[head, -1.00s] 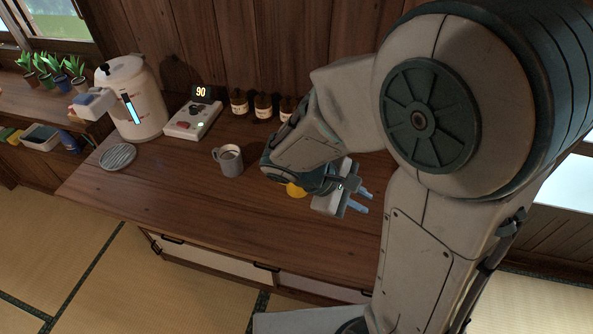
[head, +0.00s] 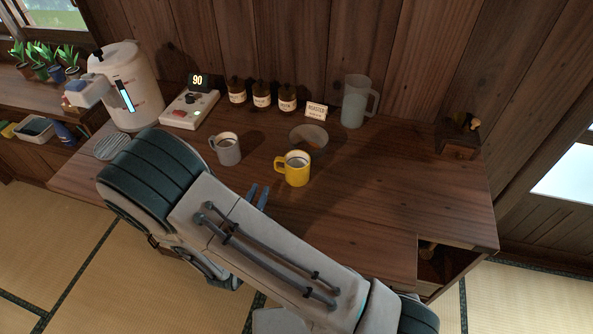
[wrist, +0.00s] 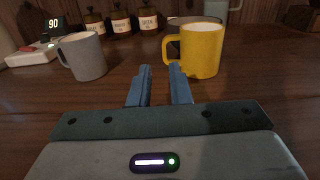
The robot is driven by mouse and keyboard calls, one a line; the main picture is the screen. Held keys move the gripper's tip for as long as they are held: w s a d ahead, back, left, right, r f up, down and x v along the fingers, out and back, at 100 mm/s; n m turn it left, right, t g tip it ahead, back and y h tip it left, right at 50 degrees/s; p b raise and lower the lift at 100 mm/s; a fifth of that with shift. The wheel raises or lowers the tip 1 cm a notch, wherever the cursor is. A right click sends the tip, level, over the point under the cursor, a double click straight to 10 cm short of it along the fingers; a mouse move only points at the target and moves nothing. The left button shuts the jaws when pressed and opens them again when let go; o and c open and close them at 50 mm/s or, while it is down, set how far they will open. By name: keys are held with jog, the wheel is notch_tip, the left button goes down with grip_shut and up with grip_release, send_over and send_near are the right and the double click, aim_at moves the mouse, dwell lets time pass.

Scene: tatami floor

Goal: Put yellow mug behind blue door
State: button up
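The yellow mug (head: 297,172) stands upright on the wooden counter, and its handle points left. It also shows in the wrist view (wrist: 204,52), just beyond and right of my fingertips. My gripper (head: 257,194) is near the counter's front, mostly hidden by my arm in the head view. In the wrist view my gripper (wrist: 160,68) has its two blue fingers apart with nothing between them. The fingers do not touch the mug. No blue door shows in these frames; my arm covers much of the counter's front.
A grey mug (head: 227,150) stands left of the yellow one, with a bowl (head: 309,137) behind. Bottles (head: 262,95), a small sign (head: 316,111), a pitcher (head: 355,103), a scale (head: 188,112) and a dispenser (head: 128,88) line the back. An open compartment (head: 437,264) shows at the right front.

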aim_at(275, 161)
jog(key=p+x, duration=0.1)
jog(key=x, duration=0.5)
jog(key=p+x, duration=0.1)
jog(key=x, duration=0.5)
jog(key=shift+w+d+p, duration=0.2)
jog(key=shift+d+p, duration=0.1)
jog(key=shift+d, duration=0.05)
jog(key=shift+c, duration=0.4)
grip_shut()
